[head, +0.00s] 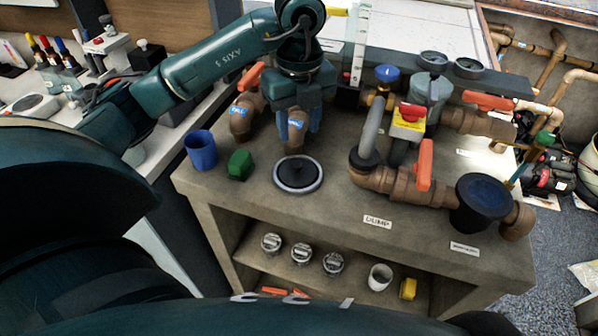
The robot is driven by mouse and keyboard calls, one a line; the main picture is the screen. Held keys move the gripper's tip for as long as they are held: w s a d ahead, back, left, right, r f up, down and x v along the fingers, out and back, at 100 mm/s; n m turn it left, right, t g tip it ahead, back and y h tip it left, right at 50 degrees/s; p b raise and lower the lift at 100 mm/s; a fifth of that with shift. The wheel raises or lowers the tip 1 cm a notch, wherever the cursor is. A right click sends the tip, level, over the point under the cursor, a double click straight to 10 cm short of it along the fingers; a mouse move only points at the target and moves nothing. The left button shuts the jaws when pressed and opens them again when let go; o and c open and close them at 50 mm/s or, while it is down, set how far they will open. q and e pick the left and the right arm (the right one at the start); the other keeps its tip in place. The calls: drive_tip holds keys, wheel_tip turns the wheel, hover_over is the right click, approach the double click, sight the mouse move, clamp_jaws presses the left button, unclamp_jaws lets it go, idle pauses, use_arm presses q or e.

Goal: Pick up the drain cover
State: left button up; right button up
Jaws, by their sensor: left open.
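A round black disc with a pale grey rim and a small raised centre, which looks like the drain cover (298,175), lies flat on the grey-brown bench top in the head view. My left gripper (295,124) points down behind and above it, with its blue fingers apart. A brown pipe end with a blue label shows between or behind the fingers; I cannot tell which. The gripper appears empty and apart from the disc. My right gripper is not in view.
A blue cup (200,150) and a green block (239,165) stand left of the disc. Brown pipes with an orange-handled valve (425,165) and a dark round housing (483,203) fill the right. The shelf (330,285) below holds several metal fittings.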

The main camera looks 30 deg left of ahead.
sight(298, 164)
use_arm(q)
wheel_tip(298, 164, down, 9)
drive_tip(key=shift+s+a+f+p, duration=0.1)
drive_tip(key=shift+p, duration=0.45)
drive_tip(key=shift+c, duration=0.2)
clamp_jaws()
